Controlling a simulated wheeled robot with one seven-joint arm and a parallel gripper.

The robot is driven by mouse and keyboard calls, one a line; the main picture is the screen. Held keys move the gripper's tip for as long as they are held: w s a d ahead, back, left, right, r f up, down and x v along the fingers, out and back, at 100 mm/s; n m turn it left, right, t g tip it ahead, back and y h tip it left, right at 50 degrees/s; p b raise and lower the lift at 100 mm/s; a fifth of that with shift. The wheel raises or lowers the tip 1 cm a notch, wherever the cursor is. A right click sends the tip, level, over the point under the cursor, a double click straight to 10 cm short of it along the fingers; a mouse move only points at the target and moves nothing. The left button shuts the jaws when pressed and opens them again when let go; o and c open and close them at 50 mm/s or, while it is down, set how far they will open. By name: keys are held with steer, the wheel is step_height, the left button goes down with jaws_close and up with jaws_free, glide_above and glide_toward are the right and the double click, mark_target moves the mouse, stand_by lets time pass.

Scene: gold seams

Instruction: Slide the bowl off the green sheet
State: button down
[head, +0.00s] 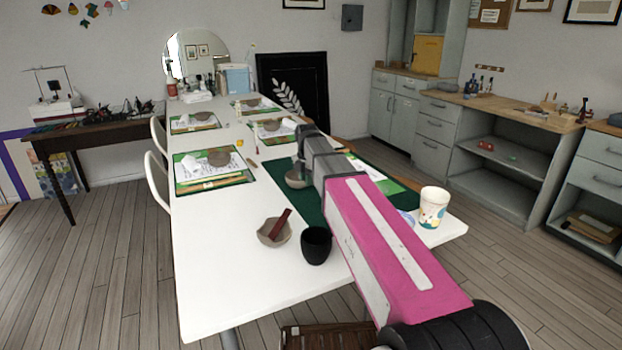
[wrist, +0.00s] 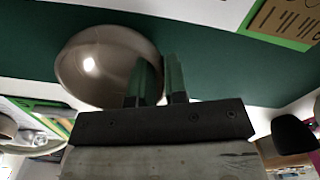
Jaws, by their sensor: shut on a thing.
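The grey-brown bowl (head: 295,181) is over the dark green sheet (head: 312,211) on the white table. In the wrist view the glossy bowl (wrist: 98,62) fills the upper left, with the green sheet (wrist: 225,70) around it. My gripper (wrist: 160,66) is shut on the bowl's right rim, one finger on each side of the wall. In the head view my pink and grey arm hides part of the sheet and the gripper's fingers. I cannot tell whether the bowl touches the sheet.
A small bowl (head: 271,234) with a dark red stick and a black cup (head: 316,245) stand at the near edge. A patterned white cup (head: 433,207) stands at the right. Several place settings lie farther back. The front left of the table is bare.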

steer(key=shift+s+a+f, duration=0.1)
steer(key=shift+s, duration=0.15)
steer(key=c, duration=1.1)
jaws_free()
steer(key=shift+w, duration=0.1)
step_height(320, 180, up, 10)
steer(key=shift+f, duration=0.2)
steer(key=shift+r, duration=0.65)
